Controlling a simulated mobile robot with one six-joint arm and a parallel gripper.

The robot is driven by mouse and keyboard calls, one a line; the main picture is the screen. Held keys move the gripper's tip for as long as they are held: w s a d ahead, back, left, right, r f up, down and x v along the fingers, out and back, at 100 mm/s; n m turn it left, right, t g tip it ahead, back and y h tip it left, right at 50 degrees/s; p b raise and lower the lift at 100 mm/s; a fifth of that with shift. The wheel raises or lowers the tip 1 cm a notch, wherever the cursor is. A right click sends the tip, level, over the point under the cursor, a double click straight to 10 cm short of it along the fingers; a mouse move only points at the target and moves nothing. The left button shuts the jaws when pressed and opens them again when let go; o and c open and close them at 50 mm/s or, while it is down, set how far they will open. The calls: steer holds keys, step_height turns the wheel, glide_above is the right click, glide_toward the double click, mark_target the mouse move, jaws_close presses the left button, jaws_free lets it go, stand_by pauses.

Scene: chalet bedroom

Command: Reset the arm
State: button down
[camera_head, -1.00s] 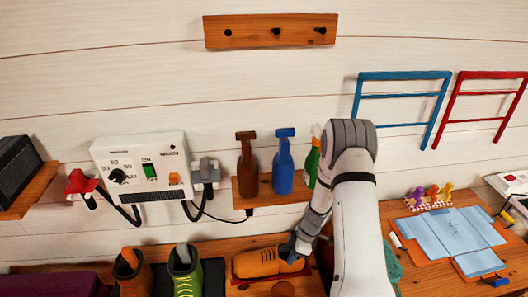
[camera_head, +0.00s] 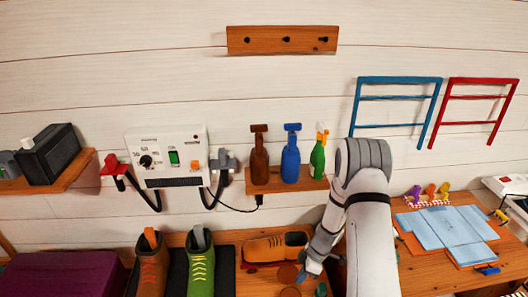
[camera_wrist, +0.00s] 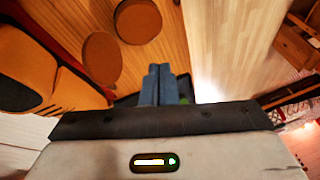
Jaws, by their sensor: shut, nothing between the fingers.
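My arm rises at the right of centre in the head view and bends down toward the wooden bench. My gripper (camera_head: 312,274) hangs at the bench, to the right of an orange shoe (camera_head: 270,246). In the wrist view my gripper's fingers (camera_wrist: 158,84) are together with nothing between them. The orange shoe also shows in the wrist view (camera_wrist: 40,75) at the left, apart from the fingers. Two round brown discs (camera_wrist: 122,35) lie on the wood near the fingers.
Brown (camera_head: 152,268) and green (camera_head: 200,270) boots stand on a dark mat at the left. A shelf (camera_head: 285,188) holds brown, blue and green spray bottles behind my arm. A control box (camera_head: 168,155) hangs on the wall. A table (camera_head: 420,275) with blue cloth (camera_head: 447,232) is at right.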

steer(key=w+d+r+m+t+h+b, duration=0.2)
steer(key=w+r+m+t, duration=0.2)
steer(key=w+r+t, duration=0.55)
steer(key=s+d+r+m+h+b, duration=0.1)
steer(key=d+r+m+h, duration=0.15)
steer(key=r, duration=0.65)
steer(key=s+d+r+m+h+b, duration=0.1)
steer(key=s+d+r+m+h, duration=0.15)
steer(key=r, duration=0.65)
steer(key=s+d+r+m+g+h+b, duration=0.15)
steer(key=s+r+m, duration=0.4)
steer(key=s, duration=0.65)
steer(key=s+a+m+g+y+b, duration=0.1)
steer(key=s+a+y, duration=0.1)
steer(key=s, duration=0.5)
steer(key=s+a+g+y, duration=0.1)
steer(key=s+a, duration=0.3)
steer(key=s, duration=0.4)
steer(key=shift+s+a+m+y+b, duration=0.3)
steer(key=shift+a+m+y+b, duration=0.1)
steer(key=shift+y, duration=0.15)
